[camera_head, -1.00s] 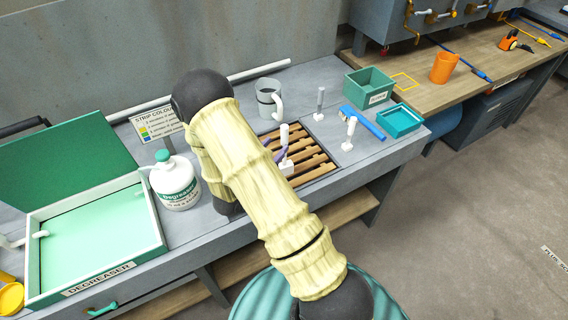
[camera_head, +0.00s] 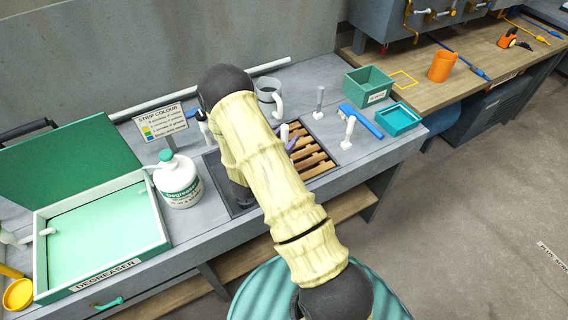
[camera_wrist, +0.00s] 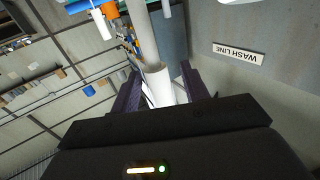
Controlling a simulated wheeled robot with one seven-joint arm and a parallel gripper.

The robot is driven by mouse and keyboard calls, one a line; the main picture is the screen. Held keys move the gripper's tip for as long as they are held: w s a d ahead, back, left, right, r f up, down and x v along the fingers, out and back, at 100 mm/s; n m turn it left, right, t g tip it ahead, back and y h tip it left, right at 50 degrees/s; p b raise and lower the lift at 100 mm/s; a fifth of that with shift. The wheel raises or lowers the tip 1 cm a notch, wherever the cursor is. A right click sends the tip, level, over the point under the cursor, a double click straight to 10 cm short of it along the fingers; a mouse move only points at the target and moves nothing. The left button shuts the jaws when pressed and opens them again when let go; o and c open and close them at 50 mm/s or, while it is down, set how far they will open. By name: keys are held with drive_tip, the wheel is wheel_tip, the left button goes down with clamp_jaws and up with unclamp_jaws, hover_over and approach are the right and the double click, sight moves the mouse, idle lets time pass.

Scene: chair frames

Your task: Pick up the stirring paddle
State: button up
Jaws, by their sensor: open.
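My gripper (camera_wrist: 160,88) is open in the wrist view, with a dark finger on each side of a pale upright cylinder (camera_wrist: 157,82). I cannot tell whether they touch it. In the head view my arm hides most of the gripper; a purple finger part (camera_head: 292,142) shows at its right edge, beside a small white upright piece (camera_head: 284,132) over the wooden slatted rack (camera_head: 318,160). I cannot clearly make out the stirring paddle; the pale cylinder may be part of it.
A degreaser bottle (camera_head: 178,182) and a green-lidded tray (camera_head: 165,232) are left, green bins (camera_head: 368,86) right.

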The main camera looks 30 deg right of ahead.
idle(0.3)
clamp_jaws()
idle(0.3)
wheel_tip(320, 180, up, 10)
drive_tip(key=shift+b, duration=1)
